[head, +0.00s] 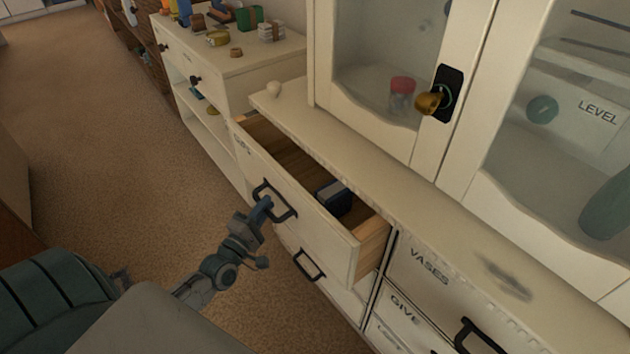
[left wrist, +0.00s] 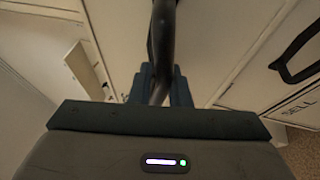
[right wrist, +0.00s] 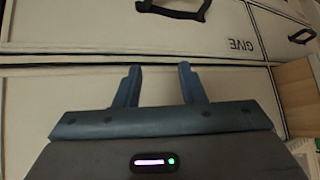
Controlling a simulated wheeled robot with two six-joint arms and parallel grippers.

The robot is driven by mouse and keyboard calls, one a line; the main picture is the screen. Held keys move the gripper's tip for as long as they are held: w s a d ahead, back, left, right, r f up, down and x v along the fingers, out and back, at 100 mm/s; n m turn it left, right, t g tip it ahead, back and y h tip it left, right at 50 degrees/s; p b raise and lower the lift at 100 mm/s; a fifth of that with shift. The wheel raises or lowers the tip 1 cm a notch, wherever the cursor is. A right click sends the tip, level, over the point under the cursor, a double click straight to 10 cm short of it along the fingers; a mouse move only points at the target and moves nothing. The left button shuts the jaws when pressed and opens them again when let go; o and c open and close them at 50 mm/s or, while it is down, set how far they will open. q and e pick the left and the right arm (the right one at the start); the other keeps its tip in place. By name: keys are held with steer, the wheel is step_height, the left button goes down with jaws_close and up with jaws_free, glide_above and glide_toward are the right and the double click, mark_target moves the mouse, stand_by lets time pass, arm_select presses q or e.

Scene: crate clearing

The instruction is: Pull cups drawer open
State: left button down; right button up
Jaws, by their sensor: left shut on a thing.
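The top left drawer (head: 300,205) of the cream cabinet stands pulled out. The label at its left end is too small to read surely. A dark blue box (head: 333,197) lies inside it. My left gripper (head: 263,206) is shut on the drawer's black handle (head: 283,207); in the left wrist view the dark handle bar (left wrist: 162,40) runs between the fingers. My right gripper (right wrist: 161,82) shows only in the right wrist view. It is open and empty, facing a cream drawer front marked GIVE (right wrist: 150,32).
The VASES drawer (head: 430,268) beside the open one is shut, as is the drawer below it (head: 330,285). A glass-doored cupboard with a brass knob (head: 428,103) stands above. A white side unit (head: 235,65) holds several small items. Carpet (head: 120,130) lies clear at left.

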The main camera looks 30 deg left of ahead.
arm_select(q)
steer(key=shift+s+a+f+p, duration=0.15)
steer(key=shift+s+a, duration=0.25)
steer(key=shift+s, duration=0.55)
steer(key=shift+s+a+r+p, duration=0.1)
steer(key=shift+s+a+p, duration=0.2)
steer(key=shift+s, duration=0.6)
steer(key=shift+s+a, duration=0.1)
steer(key=s+a+p, duration=0.3)
steer(key=s+a, duration=0.1)
steer(key=s, duration=0.6)
steer(key=shift+s+a, duration=0.2)
steer(key=shift+s, duration=0.15)
steer(key=c, duration=1.8)
jaws_free()
steer(key=shift+s, duration=0.15)
steer(key=o, duration=0.5)
